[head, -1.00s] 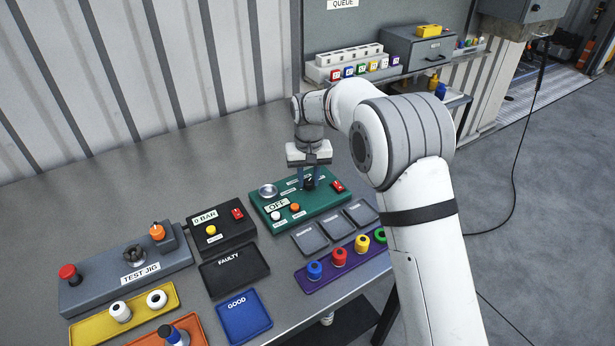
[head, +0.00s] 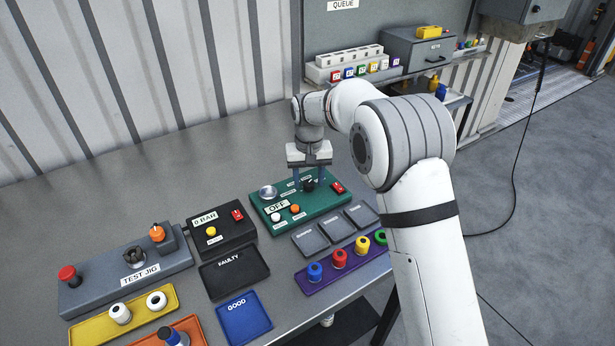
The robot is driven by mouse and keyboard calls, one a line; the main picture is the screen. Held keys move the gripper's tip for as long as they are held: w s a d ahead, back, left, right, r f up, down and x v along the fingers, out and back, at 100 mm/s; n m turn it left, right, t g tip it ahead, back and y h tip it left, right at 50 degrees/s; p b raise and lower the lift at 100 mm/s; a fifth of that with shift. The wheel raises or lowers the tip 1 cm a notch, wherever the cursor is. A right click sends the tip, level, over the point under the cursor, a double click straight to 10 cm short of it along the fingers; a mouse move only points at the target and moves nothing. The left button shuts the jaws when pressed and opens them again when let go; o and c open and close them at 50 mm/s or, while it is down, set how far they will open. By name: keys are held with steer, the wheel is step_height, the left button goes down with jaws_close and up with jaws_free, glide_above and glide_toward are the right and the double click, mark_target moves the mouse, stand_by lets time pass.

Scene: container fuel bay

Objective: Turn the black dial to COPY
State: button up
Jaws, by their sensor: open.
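The black dial (head: 309,185) sits on the green panel (head: 330,203), between a silver round part (head: 268,192) and a red switch (head: 338,187). Small white labels lie around the dial, too small to read, so I cannot tell which one it points to. My gripper (head: 311,181) points down over the dial, with its blue fingers apart, one on each side of it. The fingers appear clear of the dial, though contact is hard to judge. A display on the panel reads OFF (head: 277,206).
White (head: 276,217) and orange (head: 295,209) buttons sit at the panel's front. Three grey trays (head: 335,228) and a purple rack (head: 345,262) of coloured spools lie in front. A black 0 BAR box (head: 222,230) stands left. The bench behind is clear.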

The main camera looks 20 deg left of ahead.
mark_target(309, 182)
steer(key=shift+r+b, duration=0.3)
steer(key=shift+r, duration=3.6)
